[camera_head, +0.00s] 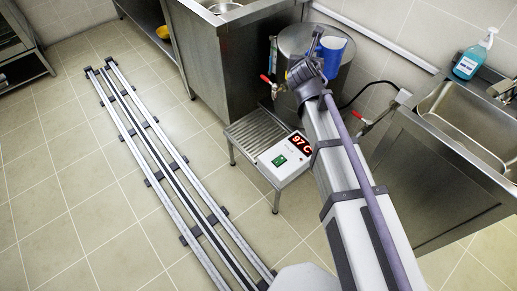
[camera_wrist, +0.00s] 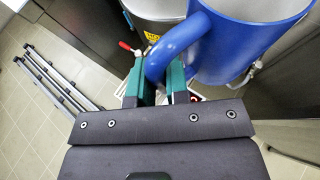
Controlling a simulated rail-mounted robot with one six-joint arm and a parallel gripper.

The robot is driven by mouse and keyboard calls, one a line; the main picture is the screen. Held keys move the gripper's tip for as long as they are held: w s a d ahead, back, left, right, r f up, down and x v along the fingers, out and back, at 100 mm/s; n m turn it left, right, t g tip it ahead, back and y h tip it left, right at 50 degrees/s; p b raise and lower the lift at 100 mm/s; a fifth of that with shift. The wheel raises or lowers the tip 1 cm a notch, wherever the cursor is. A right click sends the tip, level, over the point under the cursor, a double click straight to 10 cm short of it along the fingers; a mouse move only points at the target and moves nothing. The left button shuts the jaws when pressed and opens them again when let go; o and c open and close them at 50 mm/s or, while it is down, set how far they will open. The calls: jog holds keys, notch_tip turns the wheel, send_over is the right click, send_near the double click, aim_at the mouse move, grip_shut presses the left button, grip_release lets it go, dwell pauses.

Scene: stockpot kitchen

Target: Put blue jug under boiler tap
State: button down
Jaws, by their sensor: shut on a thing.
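The blue jug (camera_head: 332,54) is up in front of the steel boiler (camera_head: 303,38) in the head view. In the wrist view the blue jug (camera_wrist: 232,45) fills the upper right, with its handle between the fingers. My gripper (camera_wrist: 162,82) is shut on that handle; its green fingertips lie on both sides. In the head view my gripper (camera_head: 306,68) is mostly hidden by my arm. The boiler tap (camera_head: 268,82) has a red lever and sits at the left front of the boiler, left of the jug. The red lever also shows in the wrist view (camera_wrist: 127,47).
A slatted metal stand (camera_head: 258,133) with a display box (camera_head: 286,158) reading 97 C is below the tap. A steel cabinet (camera_head: 222,75) stands left of the boiler. A sink (camera_head: 465,120) with a soap bottle (camera_head: 473,58) is at right. Floor rails (camera_head: 160,145) run at left.

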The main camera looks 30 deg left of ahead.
jog(key=s+a+f+n+g+y+b, duration=0.1)
jog(key=a+f+b, duration=0.7)
jog(key=f+b, duration=0.5)
jog(key=s+a+f+n+y+b, duration=0.1)
jog(key=a+f+y+b, duration=0.1)
jog(key=a+f+b, duration=0.9)
jog(key=a+f+n+g+y+b, duration=0.1)
jog(key=a+f+b, duration=0.4)
jog(key=f+b, duration=1.45)
jog(key=f, duration=0.2)
jog(key=f+b, duration=0.3)
jog(key=f, duration=0.3)
jog(key=shift+s+a+f+b, duration=0.15)
jog(key=shift+s+f+b, duration=0.1)
jog(key=shift+b, duration=0.1)
jog(key=shift+r+p, duration=0.3)
jog(key=shift+r, duration=0.05)
jog(key=c, duration=1.1)
grip_release()
jog(key=p+v, duration=0.4)
jog(key=v, duration=0.8)
jog(key=shift+p, duration=0.3)
